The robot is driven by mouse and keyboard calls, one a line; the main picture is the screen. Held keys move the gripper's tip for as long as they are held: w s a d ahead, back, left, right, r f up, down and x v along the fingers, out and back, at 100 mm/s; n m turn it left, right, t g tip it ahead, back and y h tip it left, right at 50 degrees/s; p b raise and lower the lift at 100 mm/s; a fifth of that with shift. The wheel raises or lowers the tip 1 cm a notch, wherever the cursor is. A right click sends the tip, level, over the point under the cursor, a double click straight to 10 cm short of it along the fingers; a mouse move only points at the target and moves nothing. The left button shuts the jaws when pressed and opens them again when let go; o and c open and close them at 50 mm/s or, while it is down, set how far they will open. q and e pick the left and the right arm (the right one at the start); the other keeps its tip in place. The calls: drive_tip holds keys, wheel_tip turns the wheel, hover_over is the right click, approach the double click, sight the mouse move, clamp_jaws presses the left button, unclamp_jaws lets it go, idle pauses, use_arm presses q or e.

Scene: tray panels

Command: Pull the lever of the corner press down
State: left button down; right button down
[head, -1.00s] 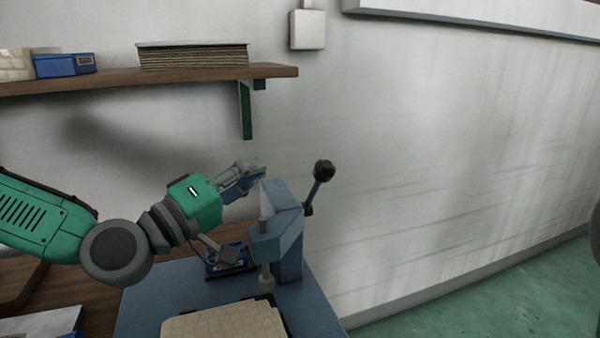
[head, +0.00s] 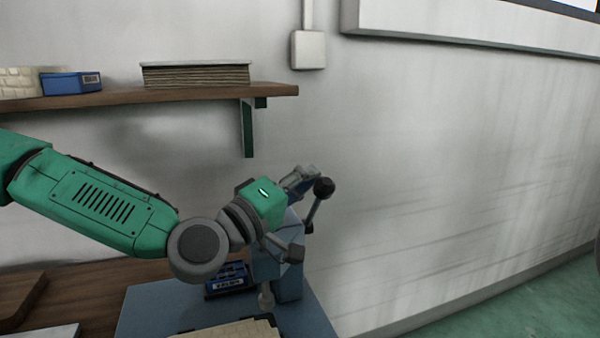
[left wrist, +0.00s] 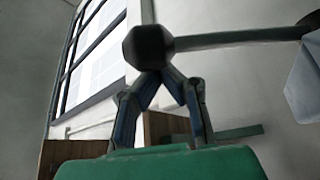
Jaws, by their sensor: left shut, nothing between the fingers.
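The corner press (head: 290,283) is a blue-grey machine on a blue bench; my left arm hides part of it. Its lever (head: 313,207) slants up to the right and ends in a black ball knob (head: 324,187). My left gripper (head: 311,174) is shut and empty, just left of and slightly above the knob. In the left wrist view the knob (left wrist: 148,47) sits at the fingertips (left wrist: 158,72), with the lever rod (left wrist: 235,38) running right. I cannot tell whether the fingers touch the knob. My right gripper is not in view.
A wooden shelf (head: 150,97) with a stack of panels (head: 196,75) and a blue box (head: 71,83) is on the wall above my arm. A tray panel (head: 232,330) lies on the bench (head: 150,310) in front. Right of the lever is open space before the wall.

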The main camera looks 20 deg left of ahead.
use_arm(q)
drive_tip(key=shift+d, duration=0.1)
idle(0.3)
drive_tip(key=s+d+f+m+h+b, duration=0.2)
drive_tip(key=s+f+m+h+b, duration=0.1)
drive_tip(key=f+m+b, duration=0.2)
drive_tip(key=s+d+f+m+g+h+b, duration=0.1)
drive_tip(key=s+f+m+b, duration=0.3)
drive_tip(key=b, duration=0.5)
drive_tip(key=shift+d+f+m+h, duration=0.75)
drive_tip(key=shift+f+m+h, duration=0.15)
